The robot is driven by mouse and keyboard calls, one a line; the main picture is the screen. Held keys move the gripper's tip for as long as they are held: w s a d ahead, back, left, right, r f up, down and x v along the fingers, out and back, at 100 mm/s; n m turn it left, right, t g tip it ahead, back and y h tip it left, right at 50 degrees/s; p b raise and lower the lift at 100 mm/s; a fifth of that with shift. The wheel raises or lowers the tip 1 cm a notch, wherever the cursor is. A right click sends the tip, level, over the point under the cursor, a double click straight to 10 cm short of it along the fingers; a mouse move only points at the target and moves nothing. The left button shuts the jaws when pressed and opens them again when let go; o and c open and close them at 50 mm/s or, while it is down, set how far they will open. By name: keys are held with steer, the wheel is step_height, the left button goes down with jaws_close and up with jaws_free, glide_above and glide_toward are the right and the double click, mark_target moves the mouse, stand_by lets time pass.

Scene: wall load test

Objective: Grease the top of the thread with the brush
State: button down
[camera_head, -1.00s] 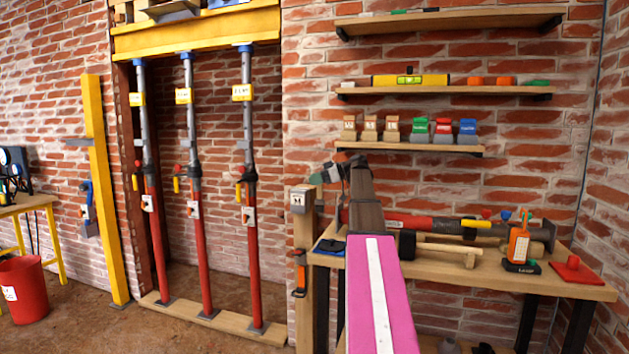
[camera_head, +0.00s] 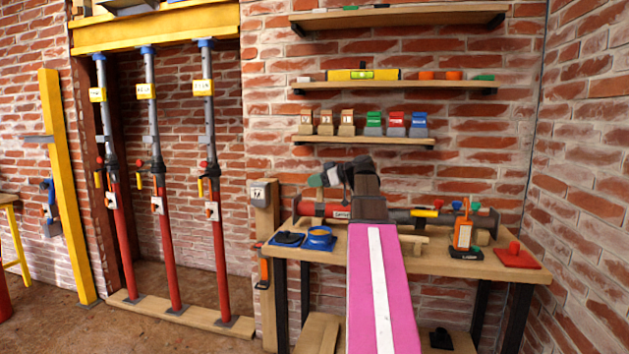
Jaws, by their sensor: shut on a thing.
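My gripper (camera_head: 318,180) is at the end of my raised arm, above the back left of the bench and pointing left. It is small and dark in this view. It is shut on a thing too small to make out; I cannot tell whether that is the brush. A prop lies along the back of the bench, with a red tube (camera_head: 325,210) at left and a grey tube (camera_head: 480,219) at right. My arm covers its middle, and I cannot make out a thread there.
The wooden bench (camera_head: 480,267) also bears a dark blue pad (camera_head: 287,239), an orange device (camera_head: 463,235) and a red plate with a knob (camera_head: 515,256). Shelves hang above. Several upright props, one of them here (camera_head: 214,200), carry a yellow beam (camera_head: 160,30).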

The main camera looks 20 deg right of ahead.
steer(key=shift+f, duration=3.4)
steer(key=shift+r, duration=3.6)
